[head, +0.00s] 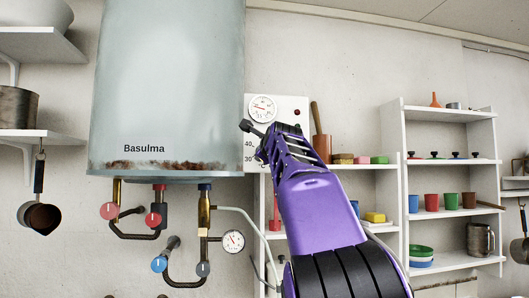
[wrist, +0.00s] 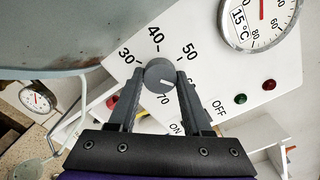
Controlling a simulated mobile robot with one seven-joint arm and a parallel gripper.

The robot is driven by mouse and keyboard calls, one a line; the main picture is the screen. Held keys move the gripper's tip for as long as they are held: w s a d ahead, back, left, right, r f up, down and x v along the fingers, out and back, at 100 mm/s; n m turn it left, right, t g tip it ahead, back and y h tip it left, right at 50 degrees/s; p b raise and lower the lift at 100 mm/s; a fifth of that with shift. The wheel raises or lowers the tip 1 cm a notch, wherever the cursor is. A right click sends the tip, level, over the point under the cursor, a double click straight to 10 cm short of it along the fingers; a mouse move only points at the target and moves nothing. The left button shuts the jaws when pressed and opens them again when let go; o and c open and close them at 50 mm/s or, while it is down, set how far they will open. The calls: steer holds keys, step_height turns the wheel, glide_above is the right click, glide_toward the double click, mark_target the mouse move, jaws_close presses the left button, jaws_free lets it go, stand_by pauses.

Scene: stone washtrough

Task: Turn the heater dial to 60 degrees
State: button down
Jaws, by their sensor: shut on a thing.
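The grey round heater dial (wrist: 159,73) sits on a white panel (wrist: 122,42) and shows in the wrist view between my fingers. The numbers 30, 40, 50 and 70 show around it. A white mark on its lower right part lies on the side between 50 and 70. My right finger covers the scale there, and no 60 is readable. My gripper (wrist: 161,78) is shut on the dial, one finger on each side. In the head view my gripper (head: 252,130) is at the panel (head: 285,104), and my arm hides the dial.
The boiler (head: 170,80) hangs close to the left of my gripper. A thermometer gauge (wrist: 258,18) reading 15 °C and red and green lamps are on the panel. Pipes with valves (head: 160,264) are below the boiler. Shelves (head: 450,160) with cups stand at right.

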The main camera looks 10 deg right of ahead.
steer(key=shift+m, duration=0.5)
steer(key=shift+c, duration=1.6)
jaws_free()
steer(key=shift+a, duration=0.1)
steer(key=shift+s, duration=0.1)
steer(key=s+b, duration=1.1)
steer(key=s, duration=0.6)
steer(key=shift+s, duration=0.15)
steer(key=shift+r, duration=0.1)
